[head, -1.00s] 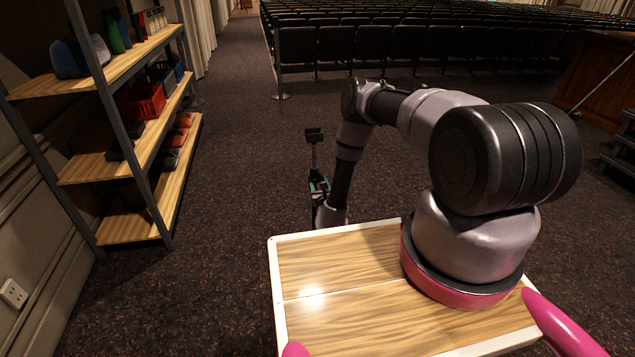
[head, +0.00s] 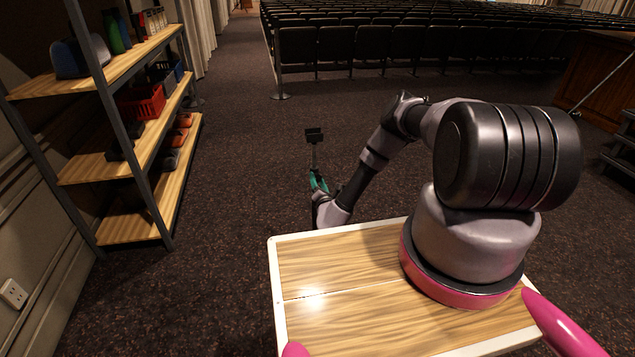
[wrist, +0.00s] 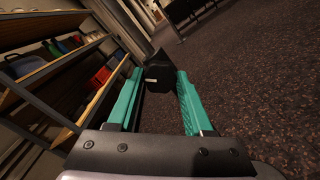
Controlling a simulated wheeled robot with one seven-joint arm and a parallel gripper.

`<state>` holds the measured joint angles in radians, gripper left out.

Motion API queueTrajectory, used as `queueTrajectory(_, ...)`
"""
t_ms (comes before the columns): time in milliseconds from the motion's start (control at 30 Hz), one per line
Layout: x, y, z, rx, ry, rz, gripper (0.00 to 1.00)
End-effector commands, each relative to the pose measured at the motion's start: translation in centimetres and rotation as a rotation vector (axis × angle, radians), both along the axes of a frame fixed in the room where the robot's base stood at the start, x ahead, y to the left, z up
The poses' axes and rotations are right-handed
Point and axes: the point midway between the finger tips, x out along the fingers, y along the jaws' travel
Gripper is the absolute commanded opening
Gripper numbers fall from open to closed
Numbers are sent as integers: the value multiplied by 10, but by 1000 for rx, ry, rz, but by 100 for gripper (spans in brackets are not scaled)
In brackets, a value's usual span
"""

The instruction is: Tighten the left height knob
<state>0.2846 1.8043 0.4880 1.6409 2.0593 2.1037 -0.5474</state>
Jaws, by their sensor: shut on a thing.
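A shelf rack (head: 150,150) with bins and small items stands along the left wall. Rows of dark seats (head: 420,45) are at the back. Dark carpet (head: 240,150) around the stand is clear. A wooden desk-like piece (head: 605,75) is at the far right.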

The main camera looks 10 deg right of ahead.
Motion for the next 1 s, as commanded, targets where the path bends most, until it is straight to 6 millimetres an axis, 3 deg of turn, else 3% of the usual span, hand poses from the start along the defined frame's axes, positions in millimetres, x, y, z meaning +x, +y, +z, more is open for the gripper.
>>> queueTrajectory(600, -1, -1, -1, 571, 2, -2, 0)
queueTrajectory(1000, -1, 0, -2, 800, 2, -1, 0)
